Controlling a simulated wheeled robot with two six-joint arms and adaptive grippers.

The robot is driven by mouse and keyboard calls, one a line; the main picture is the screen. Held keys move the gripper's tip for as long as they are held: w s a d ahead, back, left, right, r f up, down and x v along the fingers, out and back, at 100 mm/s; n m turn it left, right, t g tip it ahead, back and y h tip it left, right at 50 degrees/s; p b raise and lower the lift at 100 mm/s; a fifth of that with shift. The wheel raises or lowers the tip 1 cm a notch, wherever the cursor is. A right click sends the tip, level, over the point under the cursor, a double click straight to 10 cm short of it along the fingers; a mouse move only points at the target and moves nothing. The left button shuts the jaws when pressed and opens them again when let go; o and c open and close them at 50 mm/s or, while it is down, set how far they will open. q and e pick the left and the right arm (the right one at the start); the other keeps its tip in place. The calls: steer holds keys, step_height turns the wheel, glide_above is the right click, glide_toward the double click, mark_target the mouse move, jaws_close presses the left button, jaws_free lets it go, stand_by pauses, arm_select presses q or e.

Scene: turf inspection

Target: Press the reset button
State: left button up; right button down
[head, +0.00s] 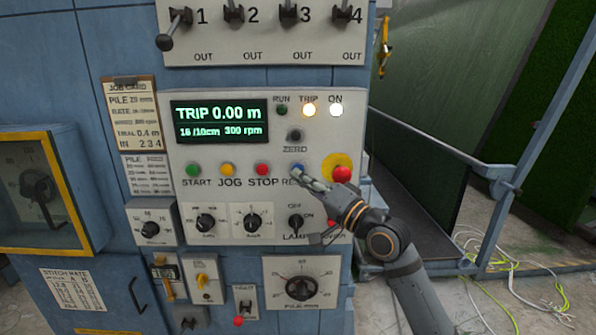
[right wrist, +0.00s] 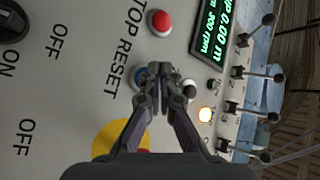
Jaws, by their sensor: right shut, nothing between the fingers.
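The blue reset button (head: 297,170) is on the light grey control panel, right of the red STOP button (head: 262,169). My right gripper (head: 298,177) is shut and empty, with its fingertips at the blue button's lower edge in the head view. In the right wrist view the closed fingertips (right wrist: 159,72) overlap part of the blue button (right wrist: 140,75), which shows just left of them. I cannot tell whether they touch it. The display (head: 221,121) reads TRIP 0.00 m, and the TRIP and ON lamps are lit. My left gripper is not in view.
A red mushroom button on a yellow disc (head: 342,174) is close to the right of my gripper. A black ZERO button (head: 294,136) is above. Green START (head: 193,170) and yellow JOG (head: 227,169) buttons are to the left. Knobs (head: 251,221) sit below.

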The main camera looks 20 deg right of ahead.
steer(key=shift+w, duration=0.1)
stand_by(0.3)
steer(key=shift+w+d, duration=0.1)
steer(key=shift+w, duration=0.25)
steer(key=shift+w+d, duration=0.2)
steer(key=shift+w, duration=0.25)
stand_by(0.7)
steer(key=shift+r, duration=0.1)
steer(key=shift+s+a, duration=0.3)
steer(key=shift+s, duration=0.6)
steer(key=shift+p, duration=0.3)
